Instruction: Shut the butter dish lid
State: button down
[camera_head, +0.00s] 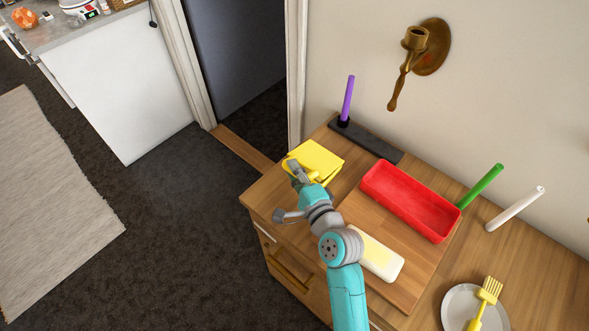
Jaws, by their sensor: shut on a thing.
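The yellow butter dish (318,155) is at the far left corner of the wooden cabinet top. Its yellow lid looks like a flat square panel, and my arm covers the near part of the dish. I cannot tell how far the lid stands open. My gripper (297,175) is at the near left side of the dish, shut on a yellow part that appears to be the lid. The fingertips are small and partly hidden by my wrist.
A wooden board (415,272) holds a red tray (405,203) and a pale yellow-white block (382,258). A dark holder with a purple stick (348,98) stands behind. Green (482,185) and white sticks (515,208), and a plate (456,304) with a yellow brush (486,296), are right.

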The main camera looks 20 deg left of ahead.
jog(key=c, duration=1)
grip_release()
jog(key=shift+c, duration=0.2)
jog(key=shift+d, duration=0.1)
jog(key=v, duration=1.2)
